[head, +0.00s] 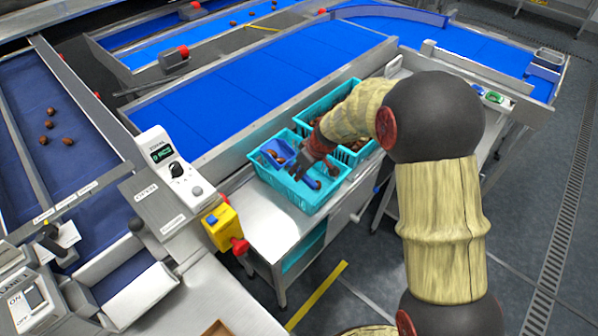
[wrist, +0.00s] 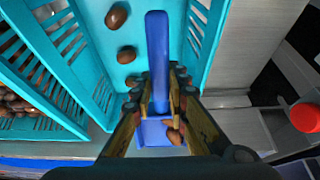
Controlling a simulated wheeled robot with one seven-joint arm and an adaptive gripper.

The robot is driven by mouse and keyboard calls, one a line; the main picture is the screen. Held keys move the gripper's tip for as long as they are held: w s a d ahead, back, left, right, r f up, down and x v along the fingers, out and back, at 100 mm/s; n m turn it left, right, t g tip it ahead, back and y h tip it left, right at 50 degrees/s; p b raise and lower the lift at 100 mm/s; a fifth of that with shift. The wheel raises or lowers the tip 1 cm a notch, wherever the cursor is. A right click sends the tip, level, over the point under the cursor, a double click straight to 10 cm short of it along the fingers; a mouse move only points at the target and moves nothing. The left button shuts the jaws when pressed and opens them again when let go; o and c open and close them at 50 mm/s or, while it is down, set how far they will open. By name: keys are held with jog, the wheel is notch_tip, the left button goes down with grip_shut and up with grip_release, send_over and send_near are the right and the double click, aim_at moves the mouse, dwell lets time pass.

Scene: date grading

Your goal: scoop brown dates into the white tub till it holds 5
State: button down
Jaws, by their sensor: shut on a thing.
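My gripper (head: 303,164) is low over the front teal crate (head: 318,203), shut on a blue scoop (head: 276,151). In the wrist view, my gripper (wrist: 160,88) has its fingers on both sides of the scoop's blue handle (wrist: 157,45). A brown date (wrist: 173,134) shows at the scoop's blue pan, partly hidden by a finger; I cannot tell how many it holds. Loose brown dates (wrist: 126,54) lie on the crate's floor. I cannot make out a white tub in either view.
More teal crates with dates stand behind, one showing dates (wrist: 14,103) at left in the wrist view. A blue belt (head: 240,95) runs behind the crates. Dates (head: 46,125) lie on the left belt. A yellow box with a red button (head: 240,246) stands left of the crate.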

jog(key=shift+r, duration=0.1)
jog(key=shift+s+d+r+t+y+b, duration=0.2)
jog(key=shift+r+b, duration=0.3)
jog(key=shift+b, duration=0.3)
jog(key=shift+s+d+r+t+y+b, duration=0.15)
jog(key=shift+r+b, duration=0.35)
jog(key=shift+b, duration=0.25)
jog(key=shift+s+d+r+t+y+b, duration=0.1)
jog(key=shift+s+d+r+b, duration=0.1)
jog(key=shift+r+b, duration=0.45)
jog(key=shift+f, duration=0.1)
jog(key=shift+f+b, duration=0.1)
jog(key=shift+b, duration=0.4)
jog(key=shift+r+p, duration=0.2)
jog(key=shift+p, duration=0.25)
jog(key=shift+w+a+f+g+h+p, duration=0.25)
jog(key=shift+f+p, duration=0.35)
jog(key=shift+p, duration=0.15)
jog(key=shift+w+a+f+g+h+p, duration=0.1)
jog(key=shift+w+a+f+g+p, duration=0.1)
jog(key=shift+f+p, duration=0.45)
jog(key=shift+r, duration=0.15)
